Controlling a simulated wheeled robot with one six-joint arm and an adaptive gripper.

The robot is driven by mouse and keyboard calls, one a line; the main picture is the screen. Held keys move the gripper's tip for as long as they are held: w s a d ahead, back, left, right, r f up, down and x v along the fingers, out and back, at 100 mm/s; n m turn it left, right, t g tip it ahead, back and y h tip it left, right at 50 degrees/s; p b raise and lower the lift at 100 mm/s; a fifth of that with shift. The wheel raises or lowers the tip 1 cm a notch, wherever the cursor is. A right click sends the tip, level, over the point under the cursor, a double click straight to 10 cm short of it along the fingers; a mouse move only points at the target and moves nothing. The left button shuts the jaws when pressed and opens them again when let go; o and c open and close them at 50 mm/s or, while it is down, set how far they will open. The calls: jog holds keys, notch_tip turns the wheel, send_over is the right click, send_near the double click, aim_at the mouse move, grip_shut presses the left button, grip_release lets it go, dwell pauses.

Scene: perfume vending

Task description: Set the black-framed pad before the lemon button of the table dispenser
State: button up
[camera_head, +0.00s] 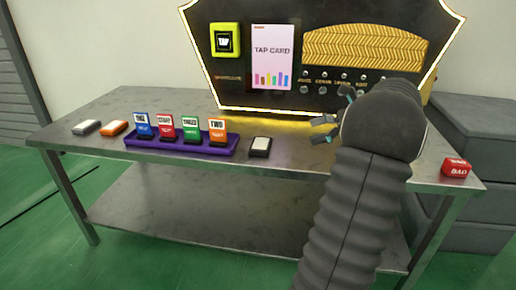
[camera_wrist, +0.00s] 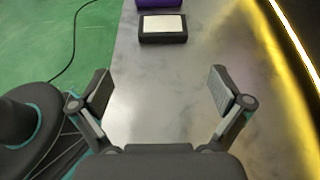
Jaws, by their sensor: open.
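The black-framed pad (camera_head: 260,147), with a pale top, lies flat on the metal table just right of the purple tray. In the wrist view the pad (camera_wrist: 163,28) lies ahead, beyond the fingertips and apart from them. My gripper (camera_head: 334,127) is open and empty above the table, to the right of the pad. In the wrist view my gripper (camera_wrist: 160,88) shows both fingers wide apart with bare table between them. The table dispenser (camera_head: 270,60) stands at the back with a row of small labelled buttons (camera_head: 325,89). My arm hides its lower right part; the labels are too small to read surely.
The purple tray (camera_head: 181,148) holds several coloured cards. An orange-topped pad (camera_head: 111,128) and a grey pad (camera_head: 86,128) lie at the left. A red box (camera_head: 456,168) sits near the right edge. The table (camera_head: 215,172) is clear along its front.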

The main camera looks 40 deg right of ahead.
jog(key=shift+d+f, duration=0.15)
jog(key=b, duration=0.1)
send_near(270, 145)
jog(key=x, duration=0.4)
jog(key=shift+w+r, duration=0.15)
jog(key=shift+r, duration=0.1)
jog(key=shift+f+b+x, duration=0.2)
jog(key=shift+b+x, duration=0.6)
jog(key=shift+x, duration=1.9)
jog(key=c, duration=0.8)
jog(key=shift+r, duration=0.1)
